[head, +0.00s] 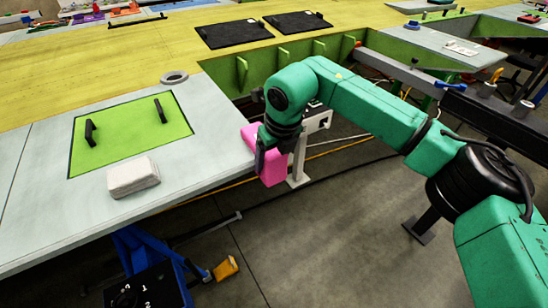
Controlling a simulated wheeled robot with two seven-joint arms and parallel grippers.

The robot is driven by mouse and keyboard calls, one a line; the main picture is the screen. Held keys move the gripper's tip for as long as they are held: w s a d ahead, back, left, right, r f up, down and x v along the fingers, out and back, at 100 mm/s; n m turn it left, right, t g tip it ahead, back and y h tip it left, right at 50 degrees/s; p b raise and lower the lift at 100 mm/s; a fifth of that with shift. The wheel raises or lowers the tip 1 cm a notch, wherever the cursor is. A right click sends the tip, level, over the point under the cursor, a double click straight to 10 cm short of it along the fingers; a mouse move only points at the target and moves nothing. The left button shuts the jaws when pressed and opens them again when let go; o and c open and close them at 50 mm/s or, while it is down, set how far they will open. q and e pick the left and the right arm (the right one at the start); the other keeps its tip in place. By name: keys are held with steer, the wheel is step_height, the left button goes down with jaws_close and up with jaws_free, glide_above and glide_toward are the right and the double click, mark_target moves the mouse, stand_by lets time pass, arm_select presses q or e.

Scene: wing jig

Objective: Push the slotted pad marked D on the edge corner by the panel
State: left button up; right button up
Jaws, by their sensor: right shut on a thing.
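A pink pad (275,170) is in my right gripper (263,158), which is shut on it. The pad is at the right edge of the pale grey table top (215,135), near its corner. Part of the pad is behind the gripper. I cannot read a D on it or see its slot, and cannot tell whether the edge is inside the slot. A bright green panel (140,140) with two black handles is set in the table top, left of the pad. My left gripper is not in view.
A folded white cloth (133,177) and a grey ring (174,78) lie on the table top. A yellow-green wing surface (130,50) with green ribs lies behind. A blue stand (150,250) is below the table.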

steer(key=shift+w+r, duration=0.1)
steer(key=o, duration=1.3)
steer(key=shift+c, duration=0.2)
steer(key=shift+d, duration=0.1)
steer(key=shift+r, duration=0.3)
steer(key=b+v, duration=0.2)
steer(key=v, duration=0.3)
steer(key=shift+r, duration=0.4)
steer(key=b+v, duration=0.1)
steer(key=v, duration=0.7)
steer(key=shift+d, duration=0.2)
